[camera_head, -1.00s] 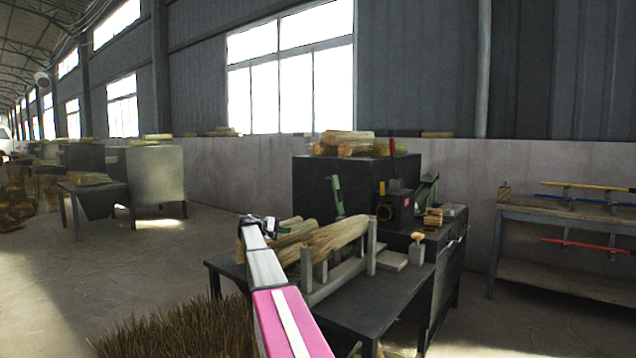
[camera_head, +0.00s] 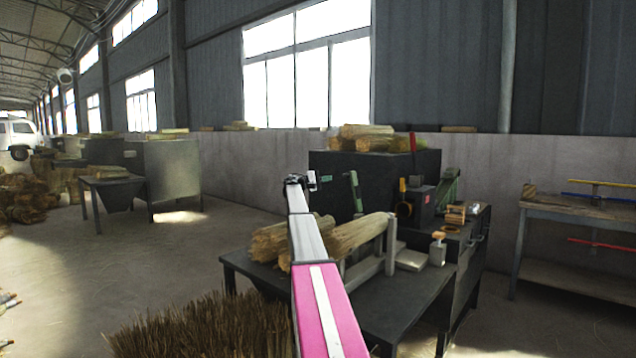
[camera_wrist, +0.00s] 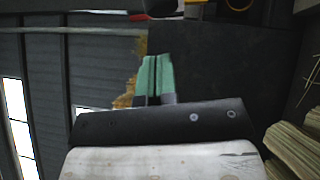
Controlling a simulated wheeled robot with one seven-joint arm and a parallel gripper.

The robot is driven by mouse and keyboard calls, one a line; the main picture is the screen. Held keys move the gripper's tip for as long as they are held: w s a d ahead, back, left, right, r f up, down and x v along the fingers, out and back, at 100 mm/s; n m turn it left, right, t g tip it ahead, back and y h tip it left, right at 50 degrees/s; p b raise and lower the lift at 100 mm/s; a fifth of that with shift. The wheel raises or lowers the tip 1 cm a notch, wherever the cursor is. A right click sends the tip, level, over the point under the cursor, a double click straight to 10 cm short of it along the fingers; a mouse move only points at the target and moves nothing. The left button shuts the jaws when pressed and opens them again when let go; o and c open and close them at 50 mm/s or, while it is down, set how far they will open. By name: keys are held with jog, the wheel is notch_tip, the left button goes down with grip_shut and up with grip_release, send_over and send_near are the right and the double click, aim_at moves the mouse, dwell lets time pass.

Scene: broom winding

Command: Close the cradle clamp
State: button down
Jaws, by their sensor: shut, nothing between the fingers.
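The grey cradle (camera_head: 391,245) stands on the dark table, its upright posts around a straw bundle (camera_head: 357,235). I cannot make out the clamp clearly or its state; part of the cradle is hidden behind my arm. A green upright bar (camera_head: 355,191) stands behind the table, against the dark cabinet; I cannot tell if it belongs to the clamp. My gripper (camera_head: 322,180) is raised above and left of the cradle, apart from it. In the wrist view my green fingers (camera_wrist: 156,68) are together and empty.
The dark table (camera_head: 400,305) has a small bottle (camera_head: 437,249) at its right. A dark cabinet (camera_head: 330,180) with straw on top is behind. Loose bristles (camera_head: 200,328) lie in front. A rack (camera_head: 570,212) stands right.

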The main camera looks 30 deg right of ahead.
jog(key=shift+s+d+r, duration=0.25)
jog(key=shift+s+d, duration=0.45)
jog(key=shift+s, duration=0.3)
jog(key=shift+s+d+r, duration=0.25)
jog(key=shift+s+d, duration=0.4)
jog(key=shift+s, duration=0.3)
jog(key=s+d+r+m+t+y, duration=0.2)
jog(key=s+d+m+y, duration=0.15)
jog(key=s, duration=0.45)
jog(key=s+d+r+m+t+y, duration=0.2)
jog(key=s+d+m+y, duration=0.15)
jog(key=s, duration=0.35)
jog(key=s+d+f+m+t+y, duration=0.2)
jog(key=s+d+f+m+t, duration=0.1)
jog(key=s+f, duration=0.8)
jog(key=shift+d+m+t+y, duration=0.35)
jog(key=shift+m+t, duration=0.15)
jog(key=shift+t, duration=0.9)
jog(key=shift+s+f, duration=0.1)
jog(key=shift+f, duration=0.05)
